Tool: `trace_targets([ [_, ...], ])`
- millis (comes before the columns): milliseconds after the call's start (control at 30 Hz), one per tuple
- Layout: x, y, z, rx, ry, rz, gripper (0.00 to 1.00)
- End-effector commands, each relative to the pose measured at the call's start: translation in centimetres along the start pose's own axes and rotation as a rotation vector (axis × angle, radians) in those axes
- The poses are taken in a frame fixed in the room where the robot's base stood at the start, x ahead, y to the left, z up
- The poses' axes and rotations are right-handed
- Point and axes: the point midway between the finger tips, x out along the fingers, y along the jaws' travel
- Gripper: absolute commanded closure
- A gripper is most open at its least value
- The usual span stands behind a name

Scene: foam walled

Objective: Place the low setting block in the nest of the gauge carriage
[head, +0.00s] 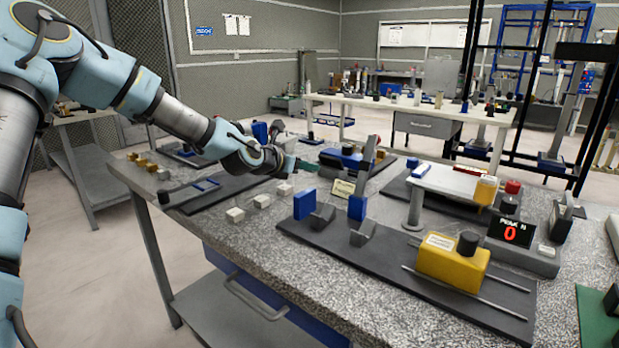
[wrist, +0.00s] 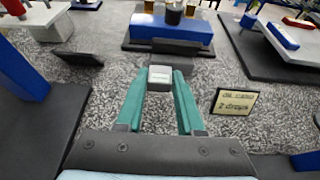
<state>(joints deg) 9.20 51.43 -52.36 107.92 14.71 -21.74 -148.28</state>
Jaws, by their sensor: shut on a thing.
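My gripper (wrist: 158,95) has teal fingers and is shut on a small pale grey block with a white label (wrist: 160,77), which I take as the low setting block. The label is too small to read. A blue body on a dark base (wrist: 182,30), likely the gauge carriage, stands just beyond the block. A dark grey step (wrist: 178,68) on its near side lies right behind the block. I cannot tell whether block and step touch. In the head view my gripper (head: 295,165) is in front of the blue body (head: 345,157); the block is not clear there.
A lettered card (wrist: 234,101) stands to the right of my gripper. Several pale blocks (head: 262,201) lie on the granite top to the left. A yellow block on rods (head: 453,262) and a display reading 0 (head: 509,233) are at the right. Blue posts (head: 304,204) stand nearer.

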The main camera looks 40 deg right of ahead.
Motion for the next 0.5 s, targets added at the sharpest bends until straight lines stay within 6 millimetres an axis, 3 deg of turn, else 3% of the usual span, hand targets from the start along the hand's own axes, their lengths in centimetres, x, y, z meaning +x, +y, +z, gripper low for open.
trace_targets([
  [233, 1.2, -0.1, -2.9, -0.001, 0.002, -0.002, 1.00],
  [500, 1.3, 0.0, -3.2, 0.001, -0.001, -0.001, 1.00],
])
